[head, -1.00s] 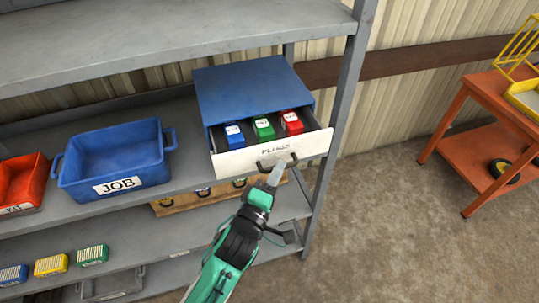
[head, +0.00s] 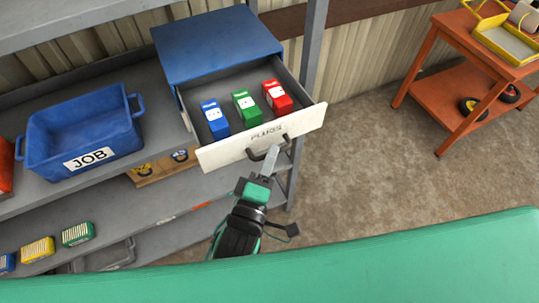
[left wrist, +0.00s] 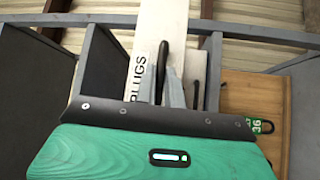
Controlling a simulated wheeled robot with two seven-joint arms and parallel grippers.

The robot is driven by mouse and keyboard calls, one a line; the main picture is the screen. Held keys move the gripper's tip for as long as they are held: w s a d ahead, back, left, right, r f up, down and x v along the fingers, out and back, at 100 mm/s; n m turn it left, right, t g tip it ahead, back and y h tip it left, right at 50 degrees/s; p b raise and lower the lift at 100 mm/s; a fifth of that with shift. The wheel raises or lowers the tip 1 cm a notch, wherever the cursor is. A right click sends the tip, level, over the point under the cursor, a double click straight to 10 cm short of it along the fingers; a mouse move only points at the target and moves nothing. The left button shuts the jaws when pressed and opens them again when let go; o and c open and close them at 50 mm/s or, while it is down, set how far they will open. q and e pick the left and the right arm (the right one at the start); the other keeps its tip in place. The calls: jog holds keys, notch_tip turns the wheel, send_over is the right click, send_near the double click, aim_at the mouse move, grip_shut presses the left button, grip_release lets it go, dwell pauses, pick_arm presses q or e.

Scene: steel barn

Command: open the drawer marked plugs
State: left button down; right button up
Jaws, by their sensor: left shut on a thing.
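The drawer marked PLUGS (head: 220,152) has a white front and stands pulled well out of its blue cabinet (head: 215,42). Inside it a blue box (head: 214,120), a green box (head: 246,107) and a red box (head: 277,97) show. My left gripper (head: 270,158) is shut on the drawer's dark handle (head: 254,153). In the left wrist view the fingers (left wrist: 164,88) close around the dark handle (left wrist: 162,65), beside the PLUGS lettering on the white front (left wrist: 142,75). My right gripper is not in view.
The cabinet stands on a grey shelf unit, with its upright (head: 308,60) just right of it. A blue JOB bin (head: 90,125) sits to the left. An orange cart (head: 470,85) stands at the right over bare floor. A green surface, mine, crosses the bottom.

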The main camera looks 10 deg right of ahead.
pick_arm(q)
jog(key=c, duration=1.5)
grip_release()
jog(key=shift+s+f, duration=0.1)
jog(key=b+v, duration=0.5)
jog(key=v, duration=0.8)
jog(key=shift+s+a, duration=0.2)
jog(key=shift+s, duration=0.1)
